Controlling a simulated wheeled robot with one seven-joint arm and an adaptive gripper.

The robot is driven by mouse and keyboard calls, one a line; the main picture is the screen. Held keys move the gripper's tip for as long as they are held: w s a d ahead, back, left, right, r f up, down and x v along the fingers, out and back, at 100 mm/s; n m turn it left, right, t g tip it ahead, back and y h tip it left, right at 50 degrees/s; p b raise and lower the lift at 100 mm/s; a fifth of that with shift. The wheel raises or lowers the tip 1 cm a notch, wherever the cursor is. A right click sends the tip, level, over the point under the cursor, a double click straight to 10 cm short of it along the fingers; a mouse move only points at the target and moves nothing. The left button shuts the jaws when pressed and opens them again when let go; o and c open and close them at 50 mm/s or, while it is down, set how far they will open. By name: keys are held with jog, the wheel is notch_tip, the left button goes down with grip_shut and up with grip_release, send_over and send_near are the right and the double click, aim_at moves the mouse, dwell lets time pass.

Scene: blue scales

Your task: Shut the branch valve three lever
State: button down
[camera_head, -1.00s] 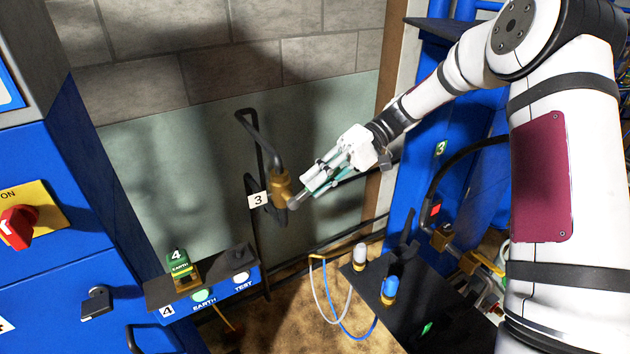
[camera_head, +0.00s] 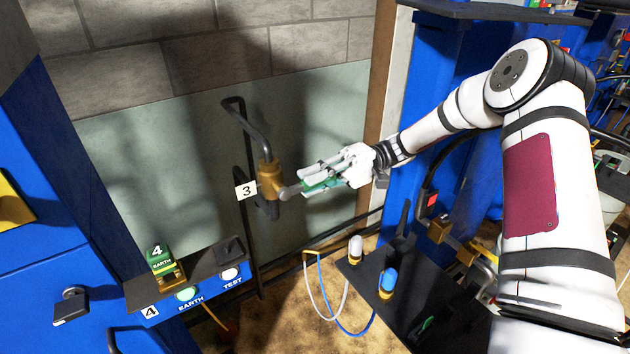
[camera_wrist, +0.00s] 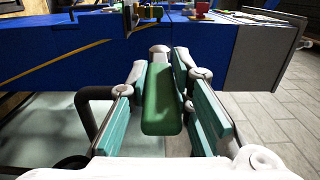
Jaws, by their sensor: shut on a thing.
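The brass branch valve (camera_head: 266,178) stands on a dark pipe by the back wall, with a white tag "3" (camera_head: 245,190) on its left. Its lever has a grey end (camera_head: 289,192) at the valve and a green grip that points to the right, close to level in the head view. My gripper (camera_head: 308,187) is shut on this lever. The fingers partly hide the lever in the head view.
A dark panel (camera_head: 210,272) with EARTH and TEST buttons and a "4" tag is at lower left. A black bench (camera_head: 400,320) with blue and white fittings is below my arm. A blue cabinet (camera_head: 385,150) stands behind the arm. Thin hoses hang below the valve.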

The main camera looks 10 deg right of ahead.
jog(key=shift+f, duration=0.15)
jog(key=c, duration=1.4)
grip_release()
jog(key=shift+c, duration=0.2)
jog(key=v, duration=1.2)
jog(key=shift+s, duration=0.1)
